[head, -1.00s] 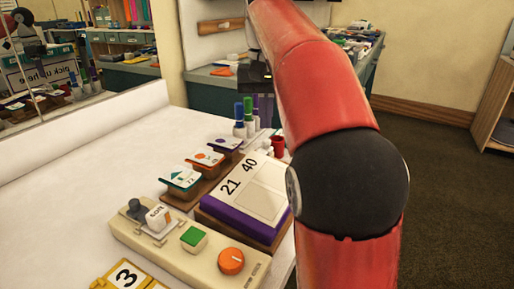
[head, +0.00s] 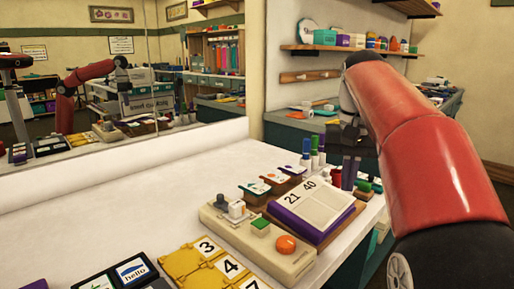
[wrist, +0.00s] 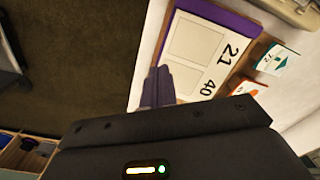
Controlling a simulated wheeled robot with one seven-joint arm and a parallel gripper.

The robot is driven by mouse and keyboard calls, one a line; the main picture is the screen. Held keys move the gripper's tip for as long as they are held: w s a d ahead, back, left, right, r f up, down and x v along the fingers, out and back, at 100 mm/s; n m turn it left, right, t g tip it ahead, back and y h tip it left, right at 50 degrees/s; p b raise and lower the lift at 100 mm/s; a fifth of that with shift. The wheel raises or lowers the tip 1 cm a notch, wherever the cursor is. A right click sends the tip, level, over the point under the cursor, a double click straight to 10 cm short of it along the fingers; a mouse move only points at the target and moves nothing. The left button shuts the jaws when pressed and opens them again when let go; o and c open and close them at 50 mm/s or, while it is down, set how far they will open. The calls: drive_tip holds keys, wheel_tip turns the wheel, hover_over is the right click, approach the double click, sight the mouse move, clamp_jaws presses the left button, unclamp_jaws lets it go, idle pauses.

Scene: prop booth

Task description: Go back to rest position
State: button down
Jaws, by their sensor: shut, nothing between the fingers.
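My gripper (head: 350,148) hangs at the end of my red arm, near the right edge of the white table (head: 120,220), past the purple card board. In the wrist view its fingers (wrist: 158,88) are together with nothing between them. The purple board (head: 312,218) carries a white card showing 21 and 40; it also shows in the wrist view (wrist: 243,22). In the wrist view the fingers overlap the near edge of the card; I cannot tell their height above it.
A beige control panel (head: 272,257) with a green button and orange knob stands left of the board. Small card stands (head: 277,178) and capped markers (head: 315,155) are behind it. Yellow number tiles (head: 183,268) lie in front. A mirror (head: 90,120) backs the table.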

drive_tip(key=s+a+f+n+t, duration=0.3)
drive_tip(key=s+f+t, duration=0.2)
drive_tip(key=s+f, duration=1.4)
drive_tip(key=shift+s, duration=0.5)
drive_tip(key=shift+r, duration=0.1)
